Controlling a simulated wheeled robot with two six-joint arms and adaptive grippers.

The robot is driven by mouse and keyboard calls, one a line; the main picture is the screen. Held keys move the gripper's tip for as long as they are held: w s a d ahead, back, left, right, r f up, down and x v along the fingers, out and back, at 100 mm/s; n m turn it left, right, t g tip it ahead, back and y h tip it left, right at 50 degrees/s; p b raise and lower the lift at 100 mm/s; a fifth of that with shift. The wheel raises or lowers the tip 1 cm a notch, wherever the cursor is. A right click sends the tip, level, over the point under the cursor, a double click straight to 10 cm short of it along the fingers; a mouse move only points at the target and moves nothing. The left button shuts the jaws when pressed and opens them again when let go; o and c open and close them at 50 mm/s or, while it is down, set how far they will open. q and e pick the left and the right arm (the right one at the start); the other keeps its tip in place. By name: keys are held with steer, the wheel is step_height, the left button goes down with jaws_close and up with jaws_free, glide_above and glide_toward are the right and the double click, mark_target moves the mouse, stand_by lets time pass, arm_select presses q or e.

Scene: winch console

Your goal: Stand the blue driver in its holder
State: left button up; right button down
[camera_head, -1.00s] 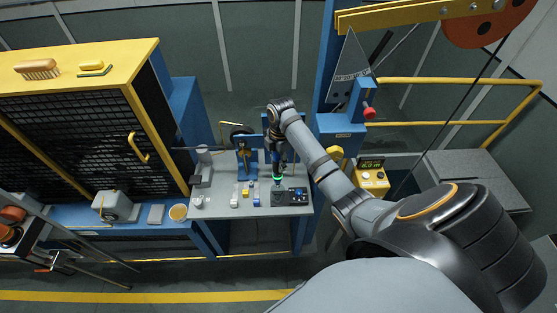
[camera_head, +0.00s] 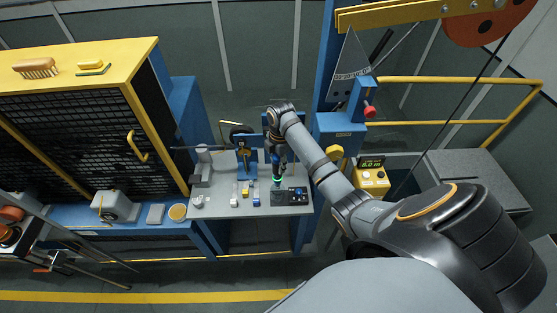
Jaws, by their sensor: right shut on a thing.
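My right gripper (camera_head: 278,171) points down over the grey bench, with a green glow at its lower end. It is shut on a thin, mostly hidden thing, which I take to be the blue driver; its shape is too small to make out. Just below it stands a small dark block (camera_head: 279,197), which looks like the holder. I cannot tell whether the driver's tip is inside the block or just above it. My left gripper is not in view.
The grey bench (camera_head: 225,208) carries small white, yellow and blue pieces left of the block. A dark panel with knobs (camera_head: 298,196) sits close at its right. A blue stand (camera_head: 246,166) rises behind. A yellow box with a green display (camera_head: 372,176) stands farther right.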

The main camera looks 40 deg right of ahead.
steer(key=shift+f, duration=0.35)
steer(key=shift+r+p, duration=0.1)
steer(key=shift+p, duration=0.25)
stand_by(0.6)
steer(key=shift+f+b, duration=0.45)
steer(key=shift+f, duration=0.65)
steer(key=shift+r+p, duration=0.1)
steer(key=shift+p, duration=0.35)
